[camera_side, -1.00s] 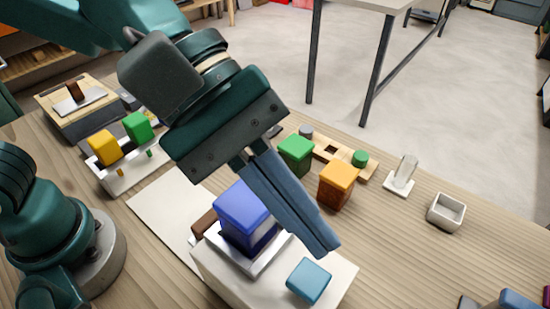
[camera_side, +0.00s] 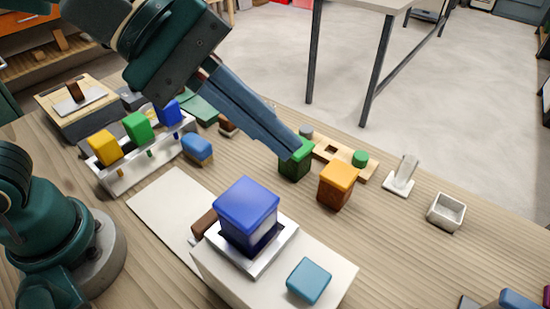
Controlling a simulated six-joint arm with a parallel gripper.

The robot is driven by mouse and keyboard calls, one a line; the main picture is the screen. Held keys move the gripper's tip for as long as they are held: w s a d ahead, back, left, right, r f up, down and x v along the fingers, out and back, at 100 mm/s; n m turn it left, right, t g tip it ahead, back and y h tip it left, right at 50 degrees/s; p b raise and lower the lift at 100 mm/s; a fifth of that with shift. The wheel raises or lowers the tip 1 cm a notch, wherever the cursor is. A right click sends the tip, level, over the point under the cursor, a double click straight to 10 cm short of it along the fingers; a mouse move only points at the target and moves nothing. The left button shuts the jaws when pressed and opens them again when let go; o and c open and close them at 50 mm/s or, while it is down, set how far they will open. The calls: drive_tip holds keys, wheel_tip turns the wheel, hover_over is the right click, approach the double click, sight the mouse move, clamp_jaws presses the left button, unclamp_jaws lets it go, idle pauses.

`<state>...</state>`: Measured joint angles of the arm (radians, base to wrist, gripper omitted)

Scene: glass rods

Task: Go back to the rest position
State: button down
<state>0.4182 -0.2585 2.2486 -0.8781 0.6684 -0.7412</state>
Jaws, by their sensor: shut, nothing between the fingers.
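My gripper (camera_side: 290,150) shows at upper centre, its long blue-grey fingers together and empty. It points down to the right. Its tips overlap the green block (camera_side: 296,170) in the picture; I cannot tell whether they touch it. The arm comes in from the upper left. A blue-topped block (camera_side: 247,212) sits on a silver plate (camera_side: 270,262) on a white box (camera_side: 335,285). A teal button-like block (camera_side: 309,281) is on the same box.
An orange block (camera_side: 337,185) stands right of the green one. A wooden holder (camera_side: 345,157) lies behind. A white rack (camera_side: 120,178) holds yellow, green and blue handled pieces at left. The right foreground table is mostly clear.

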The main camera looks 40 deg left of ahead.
drive_tip(key=s+a+f+m+y, duration=0.1)
drive_tip(key=a+f+m+y, duration=0.1)
drive_tip(key=a, duration=0.4)
drive_tip(key=s+a+f+m+t+y, duration=0.1)
drive_tip(key=s+a+f+m+y, duration=0.1)
drive_tip(key=a+m, duration=0.3)
drive_tip(key=s+a+f+m+y, duration=0.1)
drive_tip(key=a+f+m+y, duration=0.2)
drive_tip(key=a, duration=0.5)
drive_tip(key=shift+s+t+y, duration=0.3)
drive_tip(key=shift+s+y, duration=0.1)
drive_tip(key=shift+y, duration=0.4)
